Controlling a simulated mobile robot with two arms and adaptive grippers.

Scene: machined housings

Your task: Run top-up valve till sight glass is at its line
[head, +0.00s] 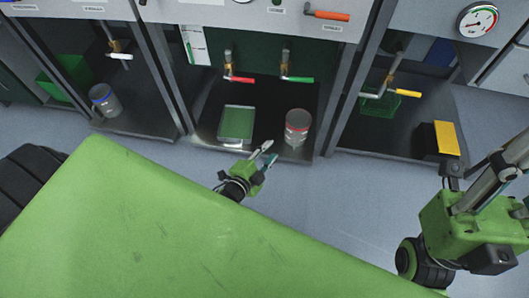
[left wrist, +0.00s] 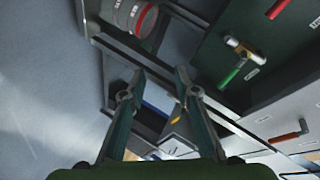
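Several valve levers show in the head view: red (head: 239,79) and green (head: 298,79) in the middle bay, white (head: 119,56) at left, yellow (head: 406,93) at right, and an orange-red lever (head: 327,15) on the upper panel. Their labels are too small to read, so I cannot tell which is the top-up valve. No sight glass can be made out. My left gripper (head: 268,155) is open and empty in front of the middle bay. The left wrist view shows its parted fingers (left wrist: 155,82) and the green lever (left wrist: 232,73) beyond. My right gripper's green body (head: 465,228) is at lower right; its finger opening is unclear.
A red-banded can (head: 297,126) and a green-surfaced tray (head: 237,124) stand in the middle bay. A blue-banded can (head: 105,101) is at left. A yellow-black box (head: 435,139) and green basket (head: 380,104) are at right. A round gauge (head: 478,20) hangs top right.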

